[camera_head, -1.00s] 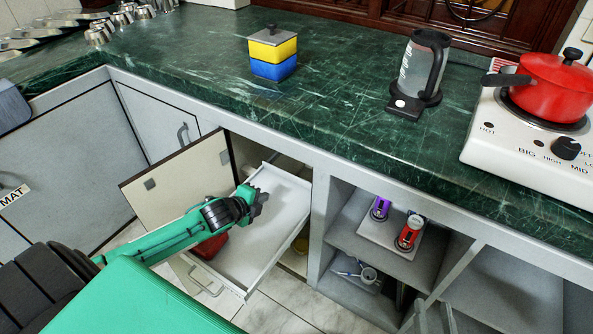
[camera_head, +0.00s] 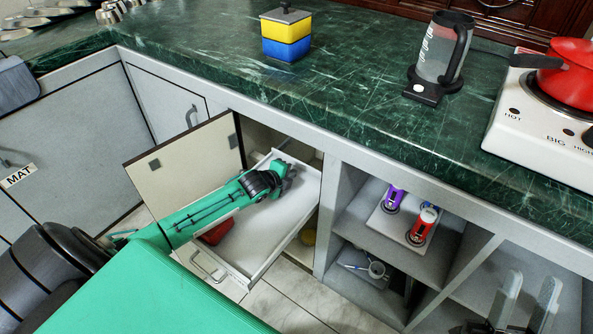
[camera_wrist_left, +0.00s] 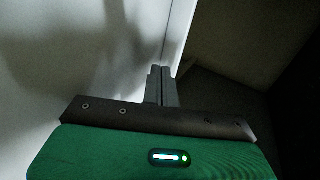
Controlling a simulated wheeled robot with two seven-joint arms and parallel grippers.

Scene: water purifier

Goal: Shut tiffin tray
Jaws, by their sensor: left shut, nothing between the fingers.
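The tiffin tray is a white pull-out drawer (camera_head: 262,236), slid out from the cabinet below the counter. A grey handle (camera_head: 208,268) is on its front. My left gripper (camera_head: 290,168) reaches over the tray to its inner end, near the cabinet opening. In the left wrist view its fingers (camera_wrist_left: 162,70) are shut and empty, close to a pale edge; whether they touch it I cannot tell. A red object (camera_head: 216,232) in the tray is partly hidden by my left arm. My right gripper (camera_head: 525,300) shows at the lower right, its two fingers apart.
An open cabinet door (camera_head: 185,165) stands left of the tray. Right of it are open shelves with purple (camera_head: 394,197) and red (camera_head: 421,228) items. On the counter (camera_head: 350,100) stand a yellow-blue tiffin box (camera_head: 286,36), a kettle (camera_head: 440,55) and a stove with a red pot (camera_head: 570,75).

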